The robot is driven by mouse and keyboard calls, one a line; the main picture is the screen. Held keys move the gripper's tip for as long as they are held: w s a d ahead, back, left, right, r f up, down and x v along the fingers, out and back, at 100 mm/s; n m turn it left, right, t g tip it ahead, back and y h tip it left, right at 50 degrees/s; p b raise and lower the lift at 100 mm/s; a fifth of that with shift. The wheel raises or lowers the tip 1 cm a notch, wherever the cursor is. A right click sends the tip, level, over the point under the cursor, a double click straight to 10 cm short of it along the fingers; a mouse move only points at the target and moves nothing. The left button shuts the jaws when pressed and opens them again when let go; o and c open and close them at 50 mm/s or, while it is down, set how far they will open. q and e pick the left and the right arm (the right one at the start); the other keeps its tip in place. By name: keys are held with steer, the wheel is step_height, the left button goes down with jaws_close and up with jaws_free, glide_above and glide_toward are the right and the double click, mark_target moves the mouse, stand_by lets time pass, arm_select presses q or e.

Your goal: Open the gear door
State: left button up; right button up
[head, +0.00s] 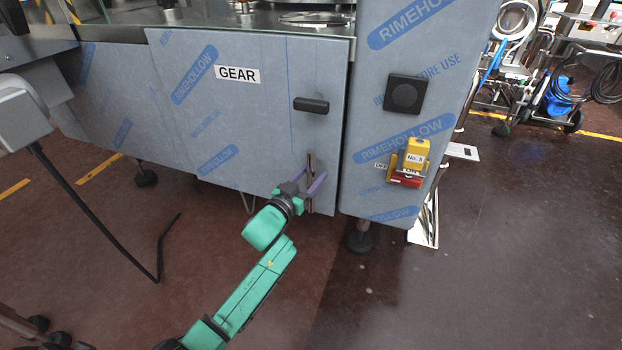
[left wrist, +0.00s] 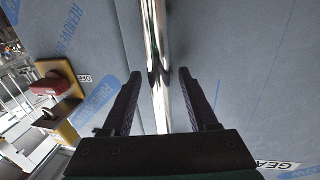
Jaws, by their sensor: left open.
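The gear door (head: 215,120) is a grey film-wrapped panel with a white GEAR label (head: 238,74); it looks closed, flush with its neighbours. A shiny vertical bar handle (head: 310,161) stands low on its right side. My left gripper (head: 312,178) is open at this handle. In the left wrist view the bar handle (left wrist: 156,45) runs between the two spread fingers of my left gripper (left wrist: 159,75), with gaps on both sides. A black latch-like grip (head: 311,105) sits higher on the door. My right gripper is not in view.
Right of the door is a wrapped column with a black square fitting (head: 404,94) and a yellow and red switch (head: 412,160). Machine feet (head: 360,238) stand below. A black bent rod (head: 105,222) crosses at left. The brown floor (head: 450,290) in front is largely free.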

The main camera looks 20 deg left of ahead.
arm_select(q)
jaws_close()
stand_by(1.4)
